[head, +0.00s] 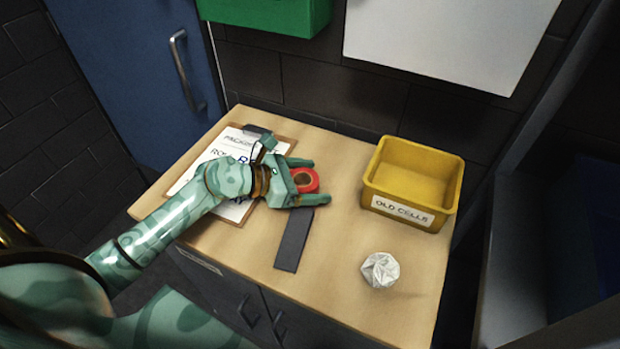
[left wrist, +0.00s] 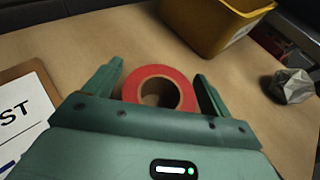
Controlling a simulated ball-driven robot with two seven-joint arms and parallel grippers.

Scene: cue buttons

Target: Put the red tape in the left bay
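The red tape (head: 306,180) is a red roll with a brown core, lying on the wooden tabletop. My left gripper (head: 319,181) reaches in from the left with its fingers spread on either side of the roll. In the left wrist view the red tape (left wrist: 158,88) sits between the two open fingers (left wrist: 160,72), close to both; firm contact is not visible. The gripper's palm hides the roll's near edge. I cannot make out anything marked as the left bay. My right gripper is not in view.
A dark flat strip (head: 294,240) lies just in front of the gripper. A clipboard with a printed sheet (head: 238,208) lies under my left forearm. A yellow bin labelled OLD CELLS (head: 402,208) stands at right. A crumpled white ball (head: 380,270) lies near the front right.

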